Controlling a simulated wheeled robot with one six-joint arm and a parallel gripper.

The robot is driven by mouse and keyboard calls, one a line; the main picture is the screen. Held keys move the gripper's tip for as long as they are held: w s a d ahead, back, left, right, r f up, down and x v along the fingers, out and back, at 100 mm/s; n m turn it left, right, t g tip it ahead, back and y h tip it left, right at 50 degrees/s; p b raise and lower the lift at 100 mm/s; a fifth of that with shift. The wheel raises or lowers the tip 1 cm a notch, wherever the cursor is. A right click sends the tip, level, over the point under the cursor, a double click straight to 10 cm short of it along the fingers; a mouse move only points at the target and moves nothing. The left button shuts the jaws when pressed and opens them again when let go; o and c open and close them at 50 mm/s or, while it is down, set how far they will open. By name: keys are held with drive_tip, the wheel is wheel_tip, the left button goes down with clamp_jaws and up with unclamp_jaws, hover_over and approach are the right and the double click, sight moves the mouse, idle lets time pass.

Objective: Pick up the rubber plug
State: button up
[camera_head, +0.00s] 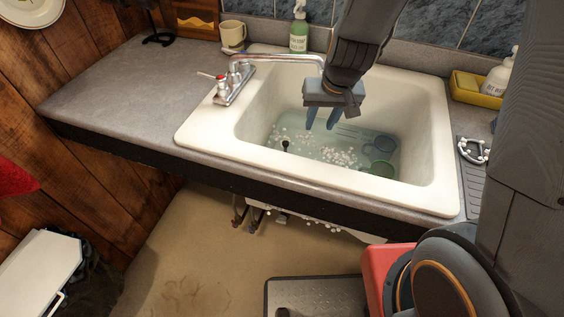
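A cream sink (447,130) holds shallow cloudy water with white foam or bits floating on it. A small dark thing (285,146) shows at the left of the water; it looks like the rubber plug, but it is too small to be sure. My gripper (321,126) points down over the sink, to the right of that dark thing and apart from it. Its two fingers are spread with nothing between them. I cannot tell how high the fingertips are above the water.
The left counter (130,85) is mostly clear.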

drive_tip(key=t+b, duration=0.1)
drive_tip(key=b, duration=0.1)
approach(286, 147)
drive_tip(key=x, duration=0.5)
drive_tip(key=shift+w+a+f+h, duration=0.1)
drive_tip(key=shift+w+f+h, duration=0.1)
drive_tip(key=shift+f, duration=0.5)
drive_tip(key=shift+w+f+h, duration=0.2)
drive_tip(key=shift+w+f, duration=0.05)
drive_tip(key=shift+f, duration=0.4)
drive_tip(key=shift+p+x, duration=0.4)
drive_tip(key=shift+x, duration=2.15)
drive_tip(key=shift+w+a, duration=0.15)
drive_tip(key=shift+w, duration=0.05)
drive_tip(key=shift+r, duration=0.1)
clamp_jaws()
